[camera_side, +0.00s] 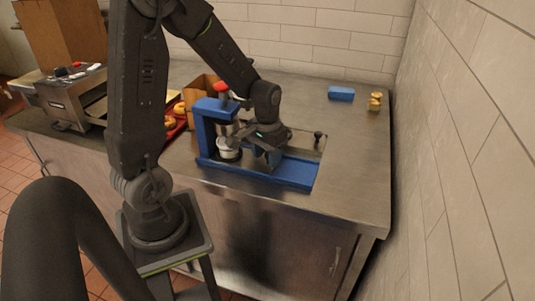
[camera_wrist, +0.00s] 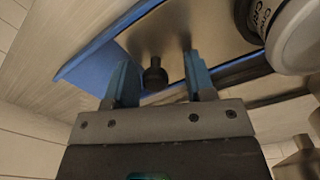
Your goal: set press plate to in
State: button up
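The blue press (camera_side: 204,135) stands on the steel counter, with a red knob on top. Its steel press plate (camera_side: 303,143) lies along the blue base (camera_side: 290,174) and extends right from the upright. A black knob (camera_side: 318,135) stands on the plate's right part. My gripper (camera_side: 272,158) is low over the base, between the upright and the black knob. In the wrist view my gripper (camera_wrist: 158,62) is open, its two blue fingers apart. The black knob (camera_wrist: 155,75) appears in the gap between them, apart from both. Its distance from the fingertips is unclear.
A white-and-dark labelled round container (camera_wrist: 292,35) is close on the right in the wrist view. Bagels on a red tray (camera_side: 178,120) and a toaster-like machine (camera_side: 75,100) stand left. A blue block (camera_side: 341,93) and yellowish pieces (camera_side: 375,101) lie at the back right. The counter's right side is clear.

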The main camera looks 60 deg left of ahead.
notch_tip(320, 180, up, 14)
dwell(0.6)
jog(key=shift+d, duration=0.1)
jog(key=s+d+r+m+t, duration=0.3)
jog(key=s+d, duration=0.6)
jog(key=d, duration=0.4)
jog(key=m+t, duration=0.1)
jog(key=t, duration=0.1)
jog(key=shift+s+d+r+t, duration=0.2)
jog(key=shift+s+d+t, duration=0.1)
jog(key=shift+s, duration=0.05)
jog(key=shift+c, duration=0.3)
dwell(0.5)
